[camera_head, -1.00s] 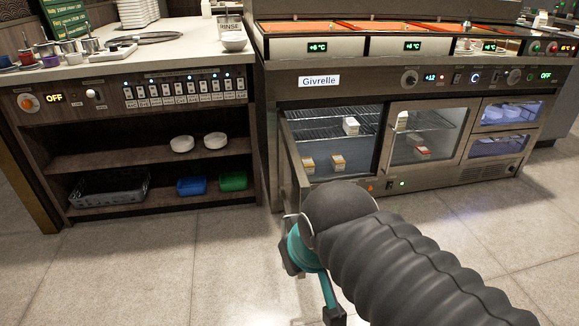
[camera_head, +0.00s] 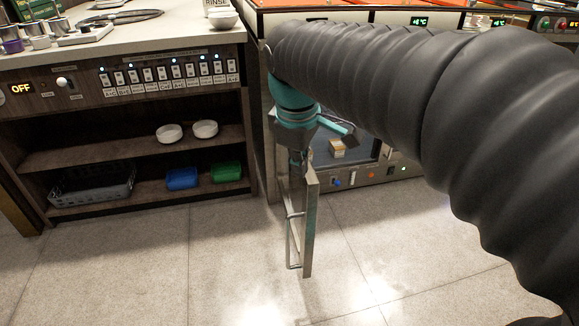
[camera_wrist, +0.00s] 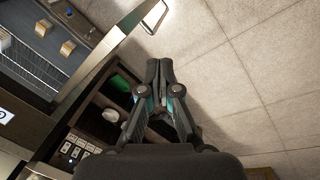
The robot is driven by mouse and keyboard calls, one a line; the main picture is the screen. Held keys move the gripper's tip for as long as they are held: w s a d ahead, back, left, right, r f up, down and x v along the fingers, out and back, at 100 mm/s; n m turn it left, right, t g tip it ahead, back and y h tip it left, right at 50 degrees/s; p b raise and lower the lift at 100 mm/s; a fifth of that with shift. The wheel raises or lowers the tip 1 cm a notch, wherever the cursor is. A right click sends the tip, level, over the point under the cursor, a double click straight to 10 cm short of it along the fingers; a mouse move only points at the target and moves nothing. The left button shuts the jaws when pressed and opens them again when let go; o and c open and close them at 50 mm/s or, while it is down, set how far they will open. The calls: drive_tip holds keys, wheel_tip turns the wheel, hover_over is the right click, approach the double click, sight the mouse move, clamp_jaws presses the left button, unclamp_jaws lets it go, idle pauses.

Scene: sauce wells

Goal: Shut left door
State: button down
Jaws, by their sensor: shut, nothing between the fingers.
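The left door (camera_head: 311,230) of the fridge stands open, swung out toward me and seen nearly edge-on. Its bar handle (camera_head: 292,240) is on its left, outer face. My gripper (camera_head: 298,163) is shut and empty, pointing down by the door's upper part; whether it touches the door is unclear. In the wrist view, the shut fingertips (camera_wrist: 160,68) are on the handle side of the door edge (camera_wrist: 105,52), with the handle (camera_wrist: 155,16) beyond them. My arm hides much of the fridge front.
A wooden shelf unit (camera_head: 130,155) stands left of the fridge, with white bowls, blue and green containers and a grey basket. Small cartons (camera_wrist: 68,47) sit inside the open fridge. The tiled floor (camera_head: 200,270) in front is clear.

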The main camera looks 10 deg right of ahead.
drive_tip(key=w+a+f+n+g+h+b, duration=0.2)
drive_tip(key=w+a+n, duration=0.2)
drive_tip(key=w+n, duration=0.55)
drive_tip(key=w+d+f+m+b, duration=0.1)
drive_tip(key=d+f+m+b, duration=0.1)
drive_tip(key=d+f, duration=0.4)
drive_tip(key=shift+x, duration=1.7)
drive_tip(key=shift+w+a, duration=0.1)
drive_tip(key=shift+w, duration=0.1)
